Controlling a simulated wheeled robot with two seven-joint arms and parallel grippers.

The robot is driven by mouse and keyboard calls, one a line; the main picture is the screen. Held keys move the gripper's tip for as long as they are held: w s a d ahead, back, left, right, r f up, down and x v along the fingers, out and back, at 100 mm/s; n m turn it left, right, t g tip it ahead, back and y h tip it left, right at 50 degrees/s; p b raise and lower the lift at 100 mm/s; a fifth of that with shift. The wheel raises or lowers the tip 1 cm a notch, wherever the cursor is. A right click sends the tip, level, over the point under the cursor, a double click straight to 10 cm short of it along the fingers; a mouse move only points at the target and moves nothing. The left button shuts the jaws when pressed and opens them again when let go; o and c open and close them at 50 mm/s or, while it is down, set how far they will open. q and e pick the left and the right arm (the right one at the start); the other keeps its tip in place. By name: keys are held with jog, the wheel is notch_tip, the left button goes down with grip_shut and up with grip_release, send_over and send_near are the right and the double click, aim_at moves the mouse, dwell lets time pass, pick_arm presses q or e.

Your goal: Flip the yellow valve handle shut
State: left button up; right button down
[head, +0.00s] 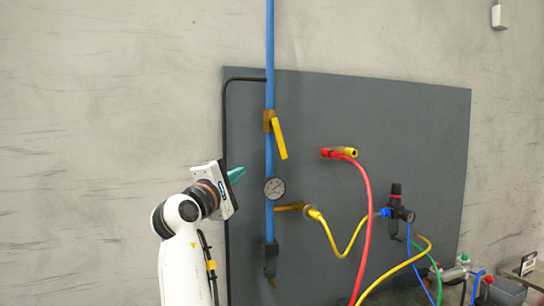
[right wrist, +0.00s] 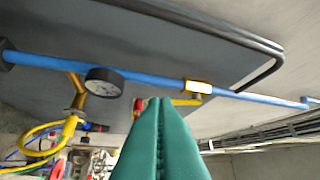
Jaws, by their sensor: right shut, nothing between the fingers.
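The yellow valve handle (head: 280,139) hangs from a brass valve body (head: 269,121) on the vertical blue pipe (head: 270,95). It slants down and slightly to the right, close to the pipe's line. In the right wrist view the handle (right wrist: 187,102) shows beside the brass valve body (right wrist: 199,87), partly hidden behind my fingers. My right gripper (head: 237,174) is shut and empty, its green fingers below and left of the handle, apart from it in the head view. The closed fingers (right wrist: 161,103) also show in the right wrist view. My left gripper is not in view.
A round gauge (head: 274,188) sits on the pipe below the valve. A red hose (head: 368,220), a yellow hose (head: 347,250) and a black regulator (head: 396,205) are right of it on the grey panel (head: 420,120). Crates and fittings stand at lower right.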

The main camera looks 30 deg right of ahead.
jog(key=p, duration=0.6)
send_near(279, 138)
jog(key=w+d, duration=0.1)
jog(key=w+d+f, duration=0.1)
jog(key=w, duration=0.1)
jog(key=w+d+f, duration=0.1)
jog(key=w+d, duration=0.1)
jog(key=shift+d, duration=0.1)
jog(key=shift+s+d+r+p, duration=0.2)
jog(key=shift+d+p, duration=0.15)
jog(key=shift+d, duration=0.15)
jog(key=shift+d+f, duration=0.1)
